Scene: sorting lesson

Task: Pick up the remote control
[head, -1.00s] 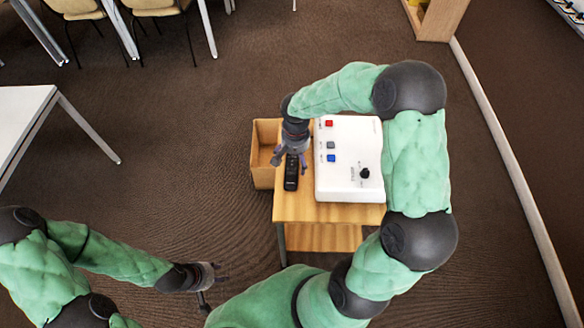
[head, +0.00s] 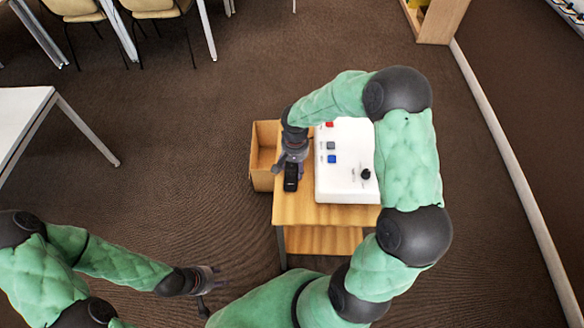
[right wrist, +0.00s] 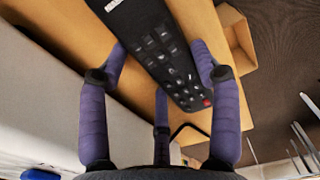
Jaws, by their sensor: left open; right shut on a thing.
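The remote control (head: 291,182) is black and long, at the left part of the small wooden table (head: 330,215), beside the white box. My right gripper (head: 290,163) is over its far end and hides that part. In the right wrist view the remote control (right wrist: 160,52) runs between the purple fingers of my right gripper (right wrist: 160,65), with its buttons and a red one showing. The gripper is shut on it. I cannot tell whether it is clear of the table top. My left gripper (head: 209,290) is open and empty, low at the left of the table.
A white box (head: 345,188) with coloured buttons and a black knob stands close to the right of the remote control. An open wooden bin (head: 263,178) is against the table's left side. The table's front part is bare. A white table (head: 20,115) is far left.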

